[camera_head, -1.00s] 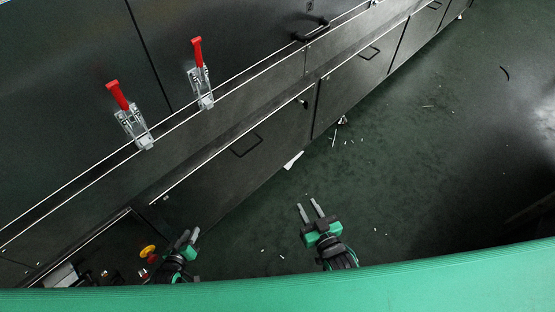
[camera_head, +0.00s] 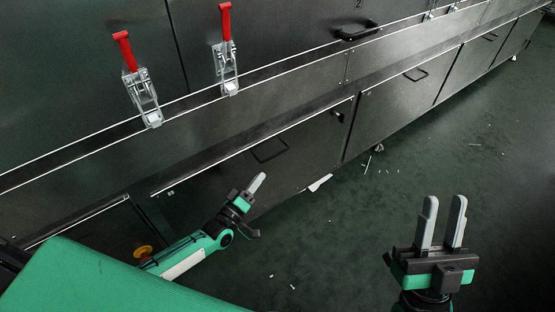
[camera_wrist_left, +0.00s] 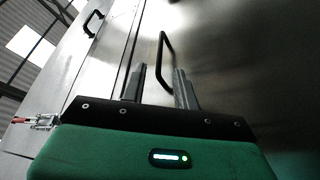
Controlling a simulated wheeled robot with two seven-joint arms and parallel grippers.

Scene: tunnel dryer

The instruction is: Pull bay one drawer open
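A dark lower drawer front (camera_head: 232,165) has a thin black bar handle (camera_head: 270,150) and lies flush with the cabinet face. No bay label is readable on it. My left gripper (camera_head: 259,181) is just below this handle in the head view, with a gap between fingertips and bar. In the left wrist view its two fingers (camera_wrist_left: 160,72) are apart, with the black handle (camera_wrist_left: 162,45) ahead, its near end lying between them. Contact is not visible. My right gripper (camera_head: 443,208) is open and empty over the floor, fingers pointing up in the picture.
Two red-handled toggle clamps (camera_head: 139,85) (camera_head: 226,55) sit on the upper panels. Further lower fronts with handles (camera_head: 416,75) run to the right. A yellow-and-red button (camera_head: 143,252) is at lower left. The dark green floor (camera_head: 350,235) is mostly clear, with small white scraps.

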